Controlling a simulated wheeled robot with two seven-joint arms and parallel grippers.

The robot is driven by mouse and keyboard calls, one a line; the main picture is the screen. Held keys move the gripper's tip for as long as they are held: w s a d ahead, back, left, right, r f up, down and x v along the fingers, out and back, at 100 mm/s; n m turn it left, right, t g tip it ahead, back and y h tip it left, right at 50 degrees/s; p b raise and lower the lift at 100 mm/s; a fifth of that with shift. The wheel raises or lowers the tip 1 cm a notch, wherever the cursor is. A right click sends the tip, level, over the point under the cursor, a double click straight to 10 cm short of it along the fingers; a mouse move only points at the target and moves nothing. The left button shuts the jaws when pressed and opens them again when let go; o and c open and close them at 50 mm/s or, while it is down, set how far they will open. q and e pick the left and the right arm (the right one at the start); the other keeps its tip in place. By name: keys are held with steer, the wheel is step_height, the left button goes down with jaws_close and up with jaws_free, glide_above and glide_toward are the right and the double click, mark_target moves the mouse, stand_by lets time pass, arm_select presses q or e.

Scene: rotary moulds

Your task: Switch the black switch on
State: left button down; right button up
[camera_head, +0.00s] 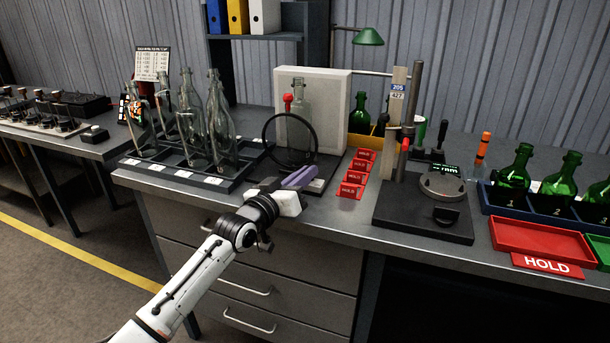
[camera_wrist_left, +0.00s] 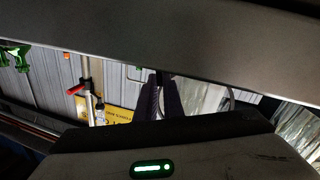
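My left gripper (camera_head: 308,175) reaches over the bench's front part, just in front of a black ring-shaped magnifier (camera_head: 266,140) and a white light panel (camera_head: 338,100). Its purple fingers lie close together with nothing visible between them; the wrist view shows the fingers (camera_wrist_left: 165,96) side by side. No part is clearly marked as the black switch. A black knob (camera_head: 446,214) sits on the black gauge base at right, apart from the gripper. A small black box (camera_head: 95,134) lies on the left table. Any switch on the panel's stand is hidden. My right gripper is out of view.
Clear bottles (camera_head: 219,125) stand in a dark rack left of the gripper. Red HOLD tags (camera_head: 351,190) lie to its right. A post gauge (camera_head: 412,110), green bottles (camera_head: 515,168) and a red tray (camera_head: 540,240) are farther right. The front edge is mostly clear.

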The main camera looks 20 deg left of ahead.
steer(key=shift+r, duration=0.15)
arm_select(q)
steer(key=shift+d+r+m+p, duration=0.2)
steer(key=shift+m+p, duration=0.4)
steer(key=shift+p, duration=0.2)
steer(key=shift+d+r+m+p, duration=0.1)
steer(key=shift+m+p, duration=0.5)
steer(key=shift+p, duration=0.1)
steer(key=shift+d+m+p, duration=0.15)
steer(key=shift+m+p, duration=0.2)
steer(key=shift+m, duration=0.05)
steer(key=shift+d+m+g+y+p, duration=0.3)
steer(key=shift+m+g+y+p, duration=0.2)
steer(key=shift+m+p, duration=0.6)
steer(key=shift+d+f+m, duration=0.2)
steer(key=shift+f+m, duration=0.05)
steer(key=shift+m, duration=0.45)
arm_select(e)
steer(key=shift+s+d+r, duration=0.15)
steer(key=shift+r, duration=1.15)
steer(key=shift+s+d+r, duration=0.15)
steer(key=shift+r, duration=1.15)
arm_select(q)
steer(key=c, duration=1.9)
jaws_free()
